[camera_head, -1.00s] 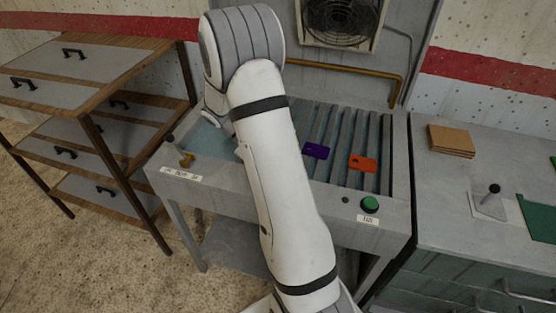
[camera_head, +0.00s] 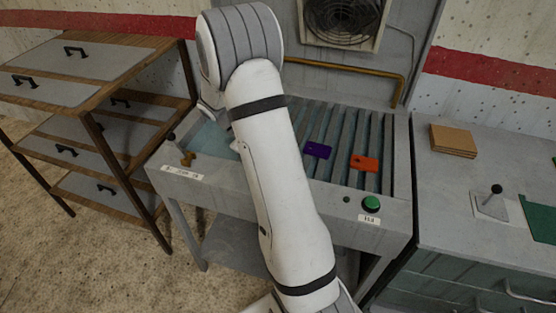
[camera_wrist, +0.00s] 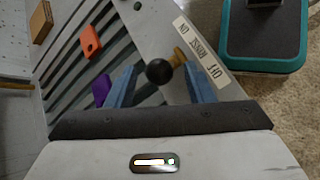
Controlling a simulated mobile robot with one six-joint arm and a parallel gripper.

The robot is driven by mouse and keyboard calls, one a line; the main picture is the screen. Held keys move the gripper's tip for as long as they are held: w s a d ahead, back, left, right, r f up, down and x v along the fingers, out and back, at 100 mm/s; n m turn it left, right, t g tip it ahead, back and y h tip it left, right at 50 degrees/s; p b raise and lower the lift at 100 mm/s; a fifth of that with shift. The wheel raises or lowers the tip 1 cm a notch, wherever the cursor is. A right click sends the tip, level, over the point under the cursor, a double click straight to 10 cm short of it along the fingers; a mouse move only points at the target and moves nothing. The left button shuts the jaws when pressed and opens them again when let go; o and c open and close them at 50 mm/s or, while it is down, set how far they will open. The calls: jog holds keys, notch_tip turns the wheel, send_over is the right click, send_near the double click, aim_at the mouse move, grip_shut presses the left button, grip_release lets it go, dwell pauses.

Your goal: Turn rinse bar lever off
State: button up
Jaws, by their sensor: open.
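The brass rinse bar lever (camera_head: 187,159) sits on the front left of the grey ribbed bench (camera_head: 385,212), above a white label strip. In the wrist view the brass lever (camera_wrist: 180,57) lies beside the label (camera_wrist: 205,55), which reads on, rinse, off. A round black knob (camera_wrist: 158,71) overlaps its view; I cannot tell whether it belongs to the lever. My gripper (camera_wrist: 159,82) is open, its two blue fingers either side of the knob in the picture. Contact cannot be told. In the head view my arm hides most of the gripper.
A purple block (camera_head: 317,150) and an orange block (camera_head: 364,163) lie on the ribs. A green button (camera_head: 371,203) is at the front right. A brass pipe (camera_head: 350,70) runs behind. A drawer cabinet (camera_head: 85,75) stands left; a grey counter (camera_head: 450,235) stands right.

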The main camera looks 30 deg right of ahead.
jog(key=v, duration=0.5)
jog(key=shift+w+a+r, duration=0.2)
jog(key=shift+w+a, duration=0.05)
